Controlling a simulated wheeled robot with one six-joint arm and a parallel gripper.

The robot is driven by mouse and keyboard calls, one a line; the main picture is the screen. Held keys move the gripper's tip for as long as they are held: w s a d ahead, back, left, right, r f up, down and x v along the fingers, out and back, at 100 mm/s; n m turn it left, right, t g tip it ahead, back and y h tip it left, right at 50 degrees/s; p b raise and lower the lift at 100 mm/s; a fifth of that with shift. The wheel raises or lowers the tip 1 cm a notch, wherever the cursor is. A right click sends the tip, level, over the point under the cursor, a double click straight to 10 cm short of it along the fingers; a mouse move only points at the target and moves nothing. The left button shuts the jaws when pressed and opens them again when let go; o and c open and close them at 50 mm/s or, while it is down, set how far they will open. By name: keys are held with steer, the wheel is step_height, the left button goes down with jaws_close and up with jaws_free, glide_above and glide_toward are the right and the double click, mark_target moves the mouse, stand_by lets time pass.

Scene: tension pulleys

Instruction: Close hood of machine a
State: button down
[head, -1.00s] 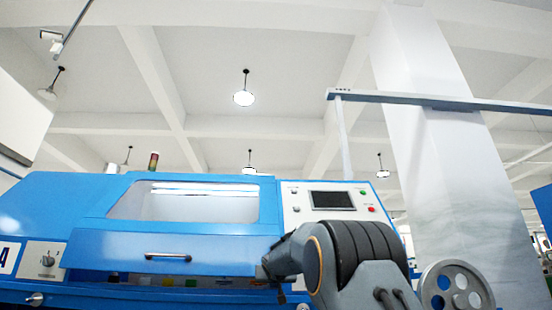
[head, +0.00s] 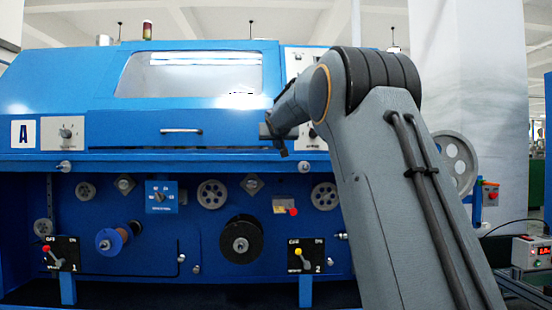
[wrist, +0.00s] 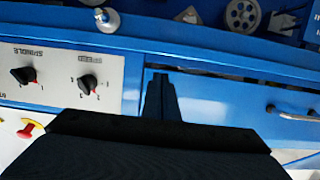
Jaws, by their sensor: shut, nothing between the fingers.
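Machine a (head: 60,75) is the blue machine marked with the letter A. Its hood (head: 120,125) has a clear window and a bar handle (head: 181,131). The hood is lowered, with a thin dark line along its bottom edge. In the wrist view, which is upside down, the hood (wrist: 225,105) shows a narrow dark gap beside the frame; I cannot tell if it is fully seated. My gripper (head: 276,138) is at the hood's lower right corner. Its shut, empty fingers (wrist: 160,82) lie over the hood edge by the control panel; contact is unclear.
Below the hood is a blue front with spools (head: 241,246), pulleys (head: 212,194) and two lever boxes (head: 307,258). A knob panel (wrist: 60,75) sits beside my gripper. A grey handwheel (head: 455,163) and a small control box (head: 531,252) stand at the right.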

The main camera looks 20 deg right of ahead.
steer(key=s+a+f+b, duration=0.2)
steer(key=s+f+b, duration=0.4)
steer(key=s+f, duration=0.1)
steer(key=shift+s+a, duration=0.25)
steer(key=shift+s, duration=0.45)
